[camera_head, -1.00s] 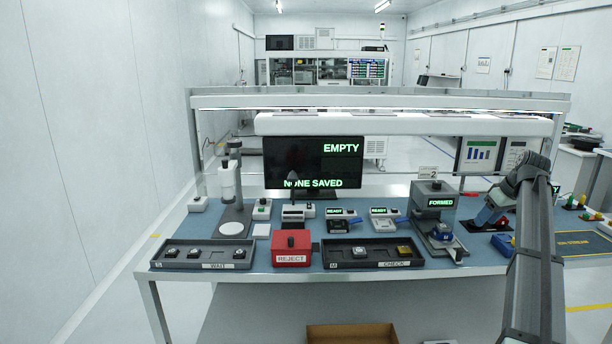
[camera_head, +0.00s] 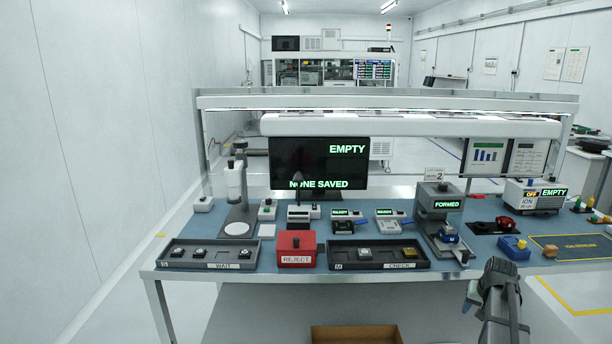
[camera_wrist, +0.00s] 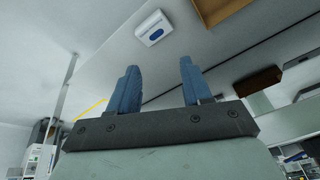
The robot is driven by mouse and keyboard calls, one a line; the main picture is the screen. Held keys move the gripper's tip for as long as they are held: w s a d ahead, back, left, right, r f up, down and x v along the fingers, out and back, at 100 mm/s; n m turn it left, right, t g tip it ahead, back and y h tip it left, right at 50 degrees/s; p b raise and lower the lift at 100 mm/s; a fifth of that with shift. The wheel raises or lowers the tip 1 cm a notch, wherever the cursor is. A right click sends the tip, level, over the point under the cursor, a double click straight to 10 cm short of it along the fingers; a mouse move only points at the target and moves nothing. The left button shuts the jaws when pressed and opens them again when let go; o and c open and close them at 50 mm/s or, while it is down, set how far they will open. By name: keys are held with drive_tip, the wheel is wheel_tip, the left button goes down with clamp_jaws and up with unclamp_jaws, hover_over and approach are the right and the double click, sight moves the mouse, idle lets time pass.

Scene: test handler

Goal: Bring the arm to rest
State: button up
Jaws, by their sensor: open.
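My arm (camera_head: 497,300) is folded low at the lower right of the head view, in front of the bench's front edge. My gripper (camera_wrist: 159,78) shows in the wrist view with its two blue fingers spread apart and nothing between them. In the head view, part of what seems to be the gripper hangs beside the arm, and its fingertips are hard to make out. It looks clear of the bench top.
The bench holds a wait tray (camera_head: 208,266), a red reject box (camera_head: 296,248), a check tray (camera_head: 340,265) and a forming station (camera_head: 437,203). An ION unit (camera_head: 529,196) stands at the right. A cardboard box (camera_head: 355,333) lies below the bench front.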

drive_tip(key=s+a+f+n+g, duration=0.1)
drive_tip(key=s+a+f+g, duration=0.1)
drive_tip(key=s+a+f, duration=0.55)
drive_tip(key=s+a+f+g+y, duration=0.1)
drive_tip(key=s+a+f, duration=0.3)
drive_tip(key=f, duration=0.6)
drive_tip(key=s+a+f+n+g, duration=0.1)
drive_tip(key=s+a+f+g, duration=0.1)
drive_tip(key=s+a+f, duration=0.5)
drive_tip(key=s+a+f+n+g, duration=0.1)
drive_tip(key=s+a+f+g, duration=0.1)
drive_tip(key=s+a+f, duration=0.3)
drive_tip(key=s+a+f+n+g, duration=0.1)
drive_tip(key=s+a+f, duration=0.4)
drive_tip(key=s, duration=0.7)
drive_tip(key=s+a+f+n+g, duration=0.1)
drive_tip(key=s+a+f+g, duration=0.1)
drive_tip(key=s+a+f, duration=0.3)
drive_tip(key=s+f, duration=0.2)
drive_tip(key=s, duration=0.2)
drive_tip(key=shift+s+n+g, duration=0.3)
drive_tip(key=shift+a+r, duration=0.1)
